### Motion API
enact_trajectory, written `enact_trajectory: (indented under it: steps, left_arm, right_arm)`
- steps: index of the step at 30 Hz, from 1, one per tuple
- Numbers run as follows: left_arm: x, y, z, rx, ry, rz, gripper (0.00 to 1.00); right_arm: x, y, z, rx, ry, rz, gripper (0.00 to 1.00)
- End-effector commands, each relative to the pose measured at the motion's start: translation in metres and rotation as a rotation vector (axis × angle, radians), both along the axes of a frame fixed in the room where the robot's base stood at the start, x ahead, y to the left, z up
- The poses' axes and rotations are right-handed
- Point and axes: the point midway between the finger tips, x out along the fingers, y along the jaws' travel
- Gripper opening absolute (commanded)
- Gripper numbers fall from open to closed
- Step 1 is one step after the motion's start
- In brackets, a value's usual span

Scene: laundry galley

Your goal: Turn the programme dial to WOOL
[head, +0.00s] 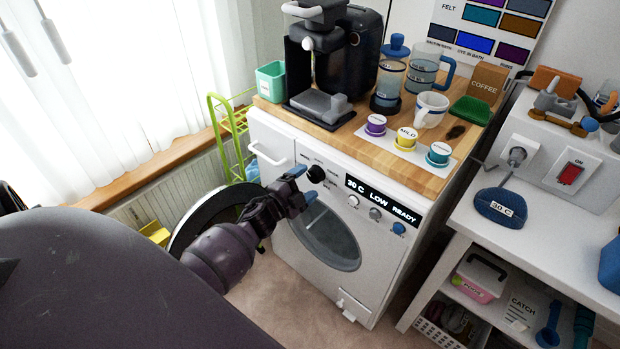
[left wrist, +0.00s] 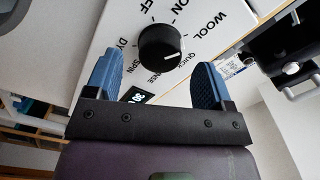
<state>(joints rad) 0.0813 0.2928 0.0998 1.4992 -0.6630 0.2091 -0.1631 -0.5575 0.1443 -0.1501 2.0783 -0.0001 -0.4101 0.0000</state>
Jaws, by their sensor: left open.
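The programme dial (head: 316,174) is a round black knob on the white front panel of the washing machine (head: 283,148). In the left wrist view the dial (left wrist: 160,45) shows a white mark pointing to the lower right, towards QUICK. The word WOOL (left wrist: 208,24) is printed to the upper right of the dial. My left gripper (head: 304,184) is in front of the panel, close to the dial. In the left wrist view its blue fingers (left wrist: 156,64) are spread on either side of the dial, with clear gaps. I cannot tell their exact distance from the panel. My right gripper is not in view.
A display (head: 381,200) reading "30 C LOW READY" and several small knobs sit right of the dial. The wooden worktop (head: 385,158) above holds a coffee machine (head: 335,55), mugs and pods. A white side table (head: 560,245) stands at the right. A green rack (head: 228,135) stands left of the machine.

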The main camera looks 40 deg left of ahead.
Motion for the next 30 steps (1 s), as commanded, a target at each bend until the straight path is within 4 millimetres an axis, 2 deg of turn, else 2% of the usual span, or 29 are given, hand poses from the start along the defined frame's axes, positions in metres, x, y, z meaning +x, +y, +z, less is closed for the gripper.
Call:
enact_trajectory:
  steps: [6,12,18,30]
  left_arm:
    - [-0.041,0.003,0.001,-0.002,0.001,0.001,0.76]
    - [-0.068,0.005,0.000,-0.001,0.001,0.001,0.76]
    - [-0.079,0.006,0.000,-0.001,-0.001,0.000,0.76]
    - [-0.080,0.006,0.000,-0.001,0.000,0.000,0.76]
  right_arm:
    - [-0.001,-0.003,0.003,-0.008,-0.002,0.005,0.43]
    - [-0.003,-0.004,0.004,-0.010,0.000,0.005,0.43]
    - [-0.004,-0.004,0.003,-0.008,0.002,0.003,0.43]
    - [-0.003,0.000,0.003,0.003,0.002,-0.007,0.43]
